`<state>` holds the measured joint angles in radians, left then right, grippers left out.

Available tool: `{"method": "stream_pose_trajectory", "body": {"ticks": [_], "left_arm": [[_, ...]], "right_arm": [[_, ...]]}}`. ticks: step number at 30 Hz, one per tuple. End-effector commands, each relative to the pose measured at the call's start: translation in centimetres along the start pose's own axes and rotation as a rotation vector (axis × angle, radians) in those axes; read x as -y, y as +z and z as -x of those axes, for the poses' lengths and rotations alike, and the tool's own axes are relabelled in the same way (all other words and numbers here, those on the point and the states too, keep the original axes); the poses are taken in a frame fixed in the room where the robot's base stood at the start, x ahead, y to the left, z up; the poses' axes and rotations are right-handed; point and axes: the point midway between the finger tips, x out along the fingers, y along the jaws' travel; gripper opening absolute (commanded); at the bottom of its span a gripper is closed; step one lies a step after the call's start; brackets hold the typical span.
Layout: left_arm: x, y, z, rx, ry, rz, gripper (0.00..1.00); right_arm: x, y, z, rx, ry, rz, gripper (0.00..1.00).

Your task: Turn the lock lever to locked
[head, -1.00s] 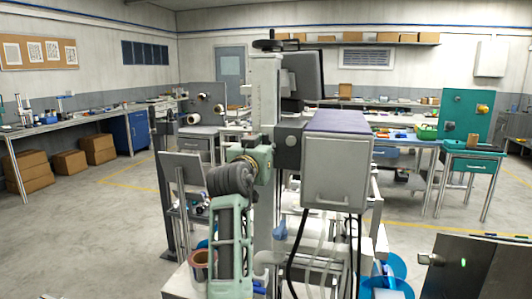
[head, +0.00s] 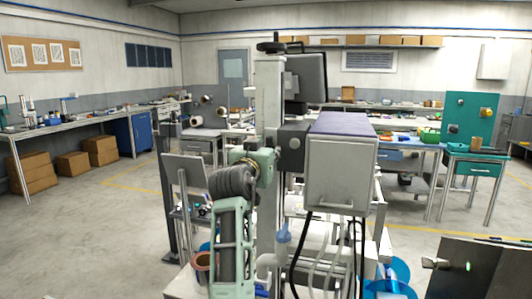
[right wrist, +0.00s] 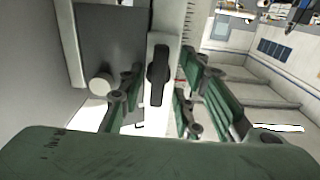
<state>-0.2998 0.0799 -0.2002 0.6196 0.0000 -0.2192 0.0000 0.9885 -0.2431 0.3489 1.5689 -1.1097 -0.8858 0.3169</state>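A pale upright column (head: 268,110) with a crank on top stands in the middle of the head view. My right gripper (head: 262,165) is at this column, its fingertips mostly hidden there. In the right wrist view, which looks upside down, a black lever (right wrist: 158,75) sits on the pale column face, beside a ruler scale. The two green fingers of my right gripper (right wrist: 155,105) are spread apart, one on each side of the lever, with gaps visible. I cannot tell how deep the lever lies between them. My left gripper is not in view.
A grey box (head: 340,172) hangs right of the column. A dark block with a round knob (right wrist: 100,83) is beside the lever. Hoses hang below the box, and blue reels (head: 395,270) are low down. A dark panel (head: 475,268) stands at lower right. Open floor lies left.

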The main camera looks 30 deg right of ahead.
Motion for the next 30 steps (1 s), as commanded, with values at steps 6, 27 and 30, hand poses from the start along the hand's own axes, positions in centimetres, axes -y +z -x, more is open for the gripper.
{"method": "stream_pose_trajectory", "body": {"ticks": [6,27,30], "left_arm": [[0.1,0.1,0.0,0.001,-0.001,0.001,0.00],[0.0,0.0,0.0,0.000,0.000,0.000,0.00],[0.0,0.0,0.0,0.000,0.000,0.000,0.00]], "right_arm": [[0.0,-2.3,0.0,-0.005,0.001,-0.003,0.31],[0.3,-10.0,0.1,0.001,-0.002,0.000,0.31],[0.3,-10.0,0.1,0.001,-0.002,0.000,0.31]]}}
